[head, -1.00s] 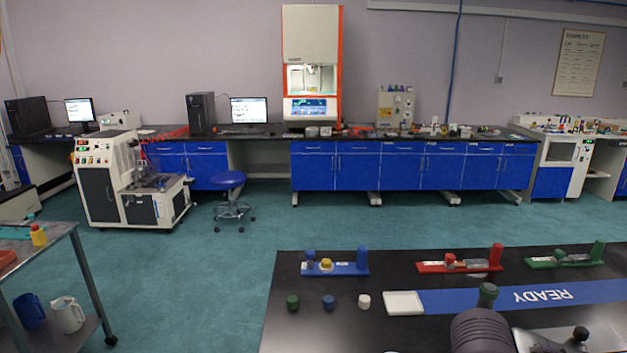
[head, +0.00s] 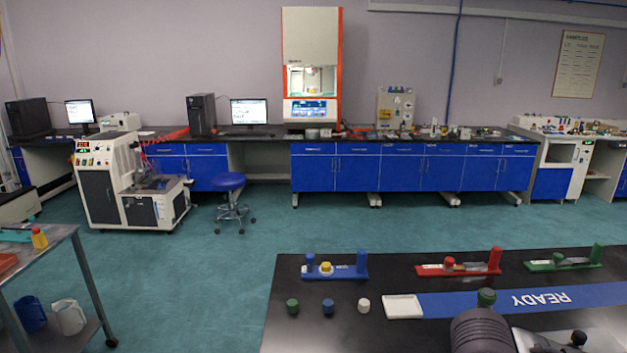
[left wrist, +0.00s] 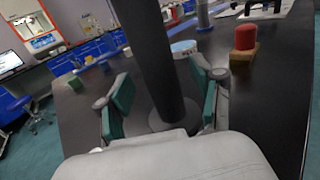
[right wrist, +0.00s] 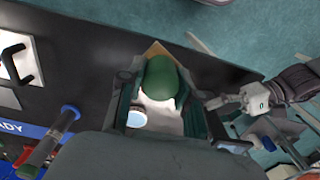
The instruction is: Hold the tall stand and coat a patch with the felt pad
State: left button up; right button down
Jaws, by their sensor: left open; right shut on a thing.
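In the left wrist view the tall dark stand (left wrist: 155,60) rises upright from a round base. My left gripper (left wrist: 163,92) is open, with one green-padded finger on each side of the post. In the right wrist view my right gripper (right wrist: 160,98) is shut on a green-knobbed piece with a tan block behind it, which I take for the felt pad (right wrist: 160,77). Its underside is hidden. A pale round dish (right wrist: 137,118) shows beside it; a similar blue-rimmed one (left wrist: 183,47) is behind the stand. I cannot make out a patch.
A red-topped block (left wrist: 245,38) stands right of the stand in the left wrist view. On the black table, blue (head: 345,271), red (head: 470,268) and green (head: 575,263) holders line the far edge. A white tray (head: 403,307) adjoins the blue READY strip (head: 540,300).

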pick_arm(q)
jog(key=shift+x, duration=0.8)
grip_shut()
dwell(1.5)
